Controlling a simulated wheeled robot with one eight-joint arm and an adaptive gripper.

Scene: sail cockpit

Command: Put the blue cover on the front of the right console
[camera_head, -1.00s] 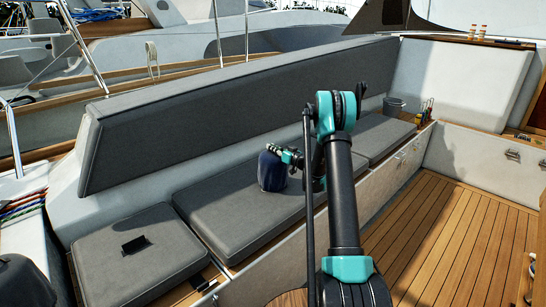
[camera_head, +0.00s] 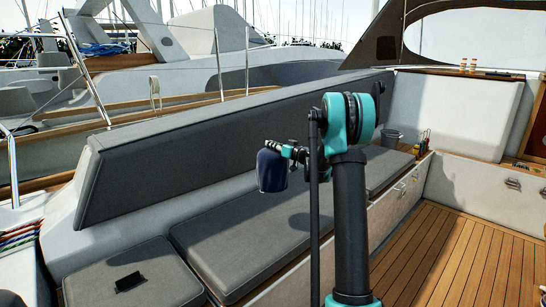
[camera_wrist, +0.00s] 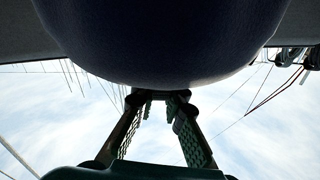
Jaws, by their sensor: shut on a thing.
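The blue cover (camera_head: 272,171) is a dark blue, rounded cup-like piece. It hangs in the air above the grey seat cushions, in front of the long backrest. My gripper (camera_head: 284,151) is at its upper right side and is shut on it. In the wrist view the cover (camera_wrist: 160,45) fills the top of the picture as a large dark curve. My gripper (camera_wrist: 158,97) shows below it, its green-padded fingers converging at the cover's edge. The contact itself is partly hidden. I cannot make out the right console for certain in these views.
Long grey seat cushions (camera_head: 235,240) run beneath the cover. A small black item (camera_head: 128,282) lies on the near cushion. The teak floor (camera_head: 450,240) at right is clear.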

